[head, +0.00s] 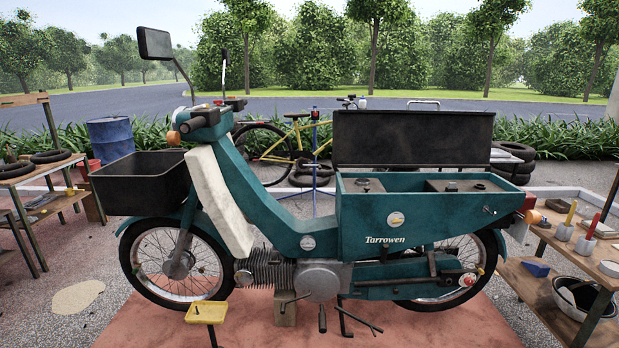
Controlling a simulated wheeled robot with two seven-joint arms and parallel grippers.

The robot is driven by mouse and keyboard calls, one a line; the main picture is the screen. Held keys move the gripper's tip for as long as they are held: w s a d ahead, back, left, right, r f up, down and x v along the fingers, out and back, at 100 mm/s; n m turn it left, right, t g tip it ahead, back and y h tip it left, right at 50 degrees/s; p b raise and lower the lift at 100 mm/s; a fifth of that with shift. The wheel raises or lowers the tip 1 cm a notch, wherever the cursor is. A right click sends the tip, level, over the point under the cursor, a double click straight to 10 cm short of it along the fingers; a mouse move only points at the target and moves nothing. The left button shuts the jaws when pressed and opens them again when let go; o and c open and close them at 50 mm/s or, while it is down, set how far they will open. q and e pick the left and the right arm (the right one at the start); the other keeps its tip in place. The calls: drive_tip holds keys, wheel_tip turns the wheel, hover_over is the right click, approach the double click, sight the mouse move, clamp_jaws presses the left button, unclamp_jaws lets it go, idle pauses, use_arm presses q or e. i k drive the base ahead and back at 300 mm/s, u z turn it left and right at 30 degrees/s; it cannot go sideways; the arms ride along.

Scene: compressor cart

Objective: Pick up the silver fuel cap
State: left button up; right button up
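A teal moped (270,215) marked "Tarrowen" stands side-on in the middle of the head view. Its rear body (360,225) is open at the top under a raised black lid (412,138). A dark round fitting (366,184) sits in the left part of the open top. A small light piece (451,187) lies on the black panel further right. A pale round disc (397,219) is on the body's side, and a small silver disc (307,242) is on the frame. I cannot tell which of these is the silver fuel cap. Neither gripper is in view.
A yellow tray (207,313) on a post stands in front of the moped. Another bench (38,172) is at the left. A black basket (140,183) juts out over the front wheel.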

sight(361, 182)
drive_tip(key=u, duration=0.3)
drive_tip(key=i, duration=0.75)
drive_tip(key=z, duration=0.65)
drive_tip(key=i, duration=0.8)
drive_tip(key=z, duration=0.9)
